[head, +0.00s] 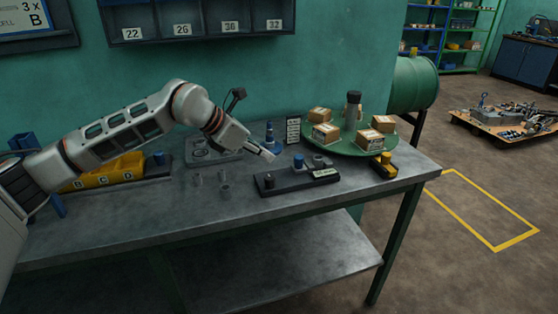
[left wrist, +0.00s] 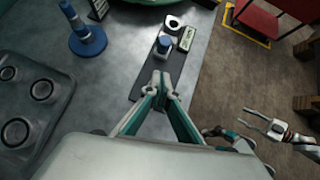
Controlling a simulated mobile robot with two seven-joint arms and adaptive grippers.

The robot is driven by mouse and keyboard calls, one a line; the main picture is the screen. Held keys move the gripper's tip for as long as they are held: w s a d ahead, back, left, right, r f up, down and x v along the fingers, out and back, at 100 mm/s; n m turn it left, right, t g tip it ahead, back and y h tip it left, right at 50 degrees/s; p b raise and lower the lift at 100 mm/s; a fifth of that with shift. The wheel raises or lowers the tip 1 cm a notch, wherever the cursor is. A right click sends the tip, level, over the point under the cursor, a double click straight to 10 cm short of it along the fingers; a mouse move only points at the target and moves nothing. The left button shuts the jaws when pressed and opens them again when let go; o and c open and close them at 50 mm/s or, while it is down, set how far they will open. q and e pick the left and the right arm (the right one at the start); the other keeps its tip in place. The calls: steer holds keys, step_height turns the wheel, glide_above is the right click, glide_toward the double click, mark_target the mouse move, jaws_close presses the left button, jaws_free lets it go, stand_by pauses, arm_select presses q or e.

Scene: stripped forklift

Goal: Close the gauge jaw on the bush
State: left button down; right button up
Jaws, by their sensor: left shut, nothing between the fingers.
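The gauge (head: 290,183) is a dark block on the bench with a blue-topped piece (head: 298,162), a dark knob and a pale label. A grey ring-shaped part, apparently the bush (head: 319,161), sits at its far end and also shows in the left wrist view (left wrist: 174,22). I cannot tell how wide the jaw gap is. My left gripper (head: 270,154) is shut and empty, above the gauge, short of the blue-topped piece; its closed tips show in the left wrist view (left wrist: 160,78). My right gripper (left wrist: 242,128) appears open and empty, out over the floor.
Several loose grey bushes (head: 224,176) stand left of the gauge. Behind are a grey tray with round holes (head: 214,153), a blue post (head: 270,138) and a green turntable (head: 345,149) with cartons. The front bench strip is clear.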

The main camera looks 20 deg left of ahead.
arm_select(q)
steer(key=shift+a+v, duration=0.2)
steer(key=shift+v, duration=2.55)
steer(key=shift+f, duration=0.15)
